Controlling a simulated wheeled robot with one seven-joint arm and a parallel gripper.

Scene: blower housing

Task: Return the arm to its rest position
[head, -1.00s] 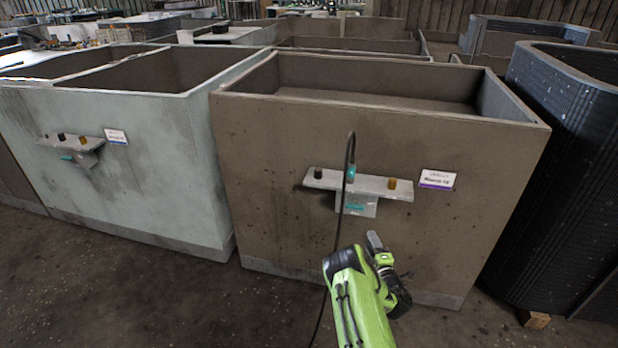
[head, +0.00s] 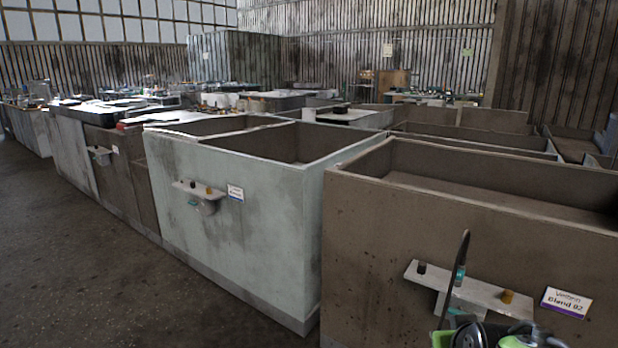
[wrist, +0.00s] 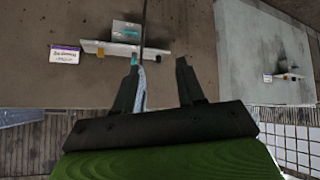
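In the wrist view my gripper (wrist: 158,63) is open, with a wide gap between its two dark fingers and nothing seen held. Beyond the fingers is the brown bin's grey shelf bracket (wrist: 150,50), with a dark cable (wrist: 144,22) running across it. In the head view only the top of my green and black arm (head: 490,338) shows at the bottom edge, in front of the brown bin (head: 400,225); the fingers cannot be made out there.
A white and purple label (head: 566,302) is on the brown bin, right of the bracket. A pale green-grey bin (head: 255,220) with its own bracket stands to the left. More bins line up behind. Open dark floor (head: 90,270) lies at the left.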

